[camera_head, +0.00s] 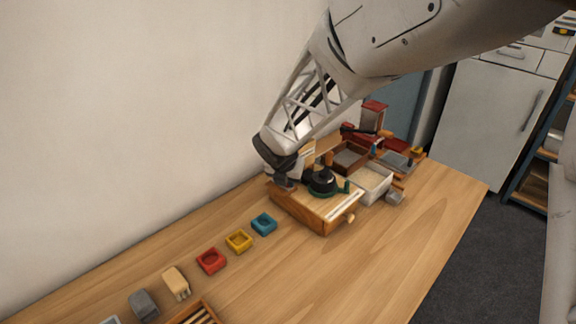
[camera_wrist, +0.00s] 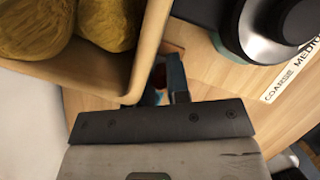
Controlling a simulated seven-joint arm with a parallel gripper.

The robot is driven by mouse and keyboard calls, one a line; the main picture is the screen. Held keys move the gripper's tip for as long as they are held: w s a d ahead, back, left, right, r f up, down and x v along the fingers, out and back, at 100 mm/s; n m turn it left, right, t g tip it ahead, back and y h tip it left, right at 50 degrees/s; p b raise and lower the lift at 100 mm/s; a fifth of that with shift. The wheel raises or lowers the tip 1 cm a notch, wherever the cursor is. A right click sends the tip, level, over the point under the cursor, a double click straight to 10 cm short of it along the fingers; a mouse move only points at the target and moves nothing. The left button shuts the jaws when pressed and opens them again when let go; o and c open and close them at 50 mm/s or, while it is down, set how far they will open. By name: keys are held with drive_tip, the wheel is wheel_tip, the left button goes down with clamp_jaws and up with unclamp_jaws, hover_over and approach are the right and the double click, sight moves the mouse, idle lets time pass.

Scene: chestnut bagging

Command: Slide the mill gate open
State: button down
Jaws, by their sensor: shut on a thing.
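The mill is a wooden box (camera_head: 300,212) with a black round part (camera_head: 322,183) on top, at the back of the table. In the wrist view, a wooden hopper (camera_wrist: 150,45) holding yellow-brown lumps stands over it at upper left. The round part (camera_wrist: 265,28) shows at upper right, beside a "COARSE MEDIUM" label (camera_wrist: 290,75). My gripper (camera_wrist: 157,84) reaches in beside the hopper, low over the mill top. The gate itself is mostly hidden by the hopper and fingers.
Right of the mill stand a white bin (camera_head: 372,183) and several trays and boxes. Blue (camera_head: 264,224), yellow (camera_head: 238,240) and red (camera_head: 211,261) square cups line the table to the left. The wall is close behind. The front right tabletop is clear.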

sight(282, 190)
drive_tip(key=shift+s+a, duration=1)
drive_tip(key=shift+s, duration=0.05)
drive_tip(key=c, duration=1.1)
unclamp_jaws()
drive_tip(key=shift+r, duration=0.1)
drive_tip(key=v, duration=0.7)
drive_tip(key=shift+s+r, duration=0.2)
drive_tip(key=shift+r, duration=0.05)
drive_tip(key=shift+a, duration=0.15)
